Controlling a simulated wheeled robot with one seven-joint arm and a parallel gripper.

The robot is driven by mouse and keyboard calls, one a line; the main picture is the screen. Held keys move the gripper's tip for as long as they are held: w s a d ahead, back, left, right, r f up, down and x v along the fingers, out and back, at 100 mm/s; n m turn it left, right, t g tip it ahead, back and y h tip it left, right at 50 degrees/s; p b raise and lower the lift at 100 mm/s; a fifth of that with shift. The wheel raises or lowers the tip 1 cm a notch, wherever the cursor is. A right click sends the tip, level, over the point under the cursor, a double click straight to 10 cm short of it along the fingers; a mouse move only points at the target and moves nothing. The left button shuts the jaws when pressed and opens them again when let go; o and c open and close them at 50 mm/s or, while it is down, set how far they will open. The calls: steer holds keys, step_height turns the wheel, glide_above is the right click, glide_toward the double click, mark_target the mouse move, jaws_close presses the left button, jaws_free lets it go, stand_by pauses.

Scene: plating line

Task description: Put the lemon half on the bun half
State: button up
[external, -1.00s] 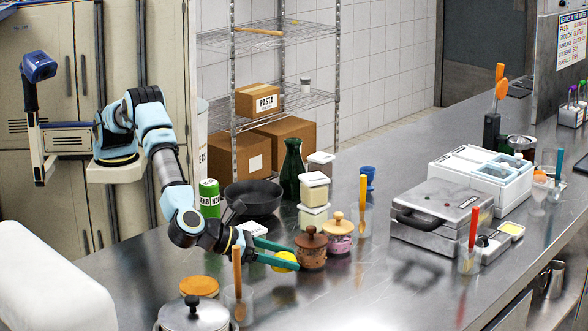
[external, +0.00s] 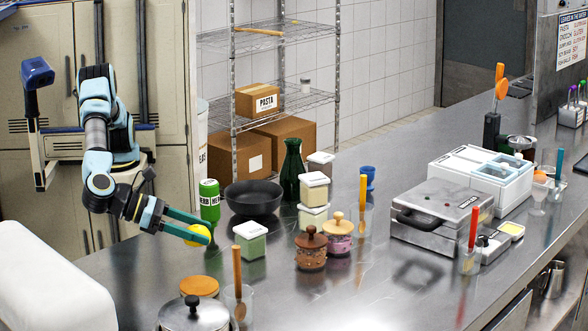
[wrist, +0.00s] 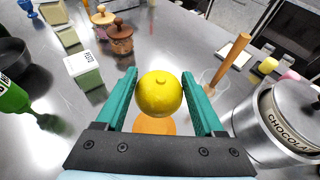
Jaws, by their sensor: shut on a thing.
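My gripper (external: 204,230) is shut on the yellow lemon half (external: 198,236) and holds it above the counter. In the wrist view the lemon half (wrist: 160,95) sits between the two green fingers, rounded side towards the camera. The bun half (external: 199,287) is an orange-brown disc on the counter, below the lemon half in the external view. In the wrist view the bun half (wrist: 155,126) shows just under the lemon half, partly hidden by it and by my gripper. The two are apart.
A pesto tub (external: 250,241) and a green herb bottle (external: 210,201) stand near my gripper. A lidded pot (external: 194,313) and a glass with a wooden-handled tool (external: 238,290) stand close to the bun half. A black pan (external: 253,199) is behind.

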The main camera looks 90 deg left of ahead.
steer(key=p, duration=0.1)
glide_above(197, 281)
step_height(197, 281, down, 5)
steer(key=shift+w+f, duration=0.15)
steer(key=shift+f+p, duration=0.65)
steer(key=shift+f, duration=1.6)
steer(key=shift+f, duration=0.15)
steer(key=o, duration=1.4)
steer(key=shift+s+r, duration=0.2)
steer(key=b+v, duration=0.3)
steer(key=v, duration=0.8)
steer(key=shift+s+r, duration=0.2)
steer(key=shift+s, duration=0.05)
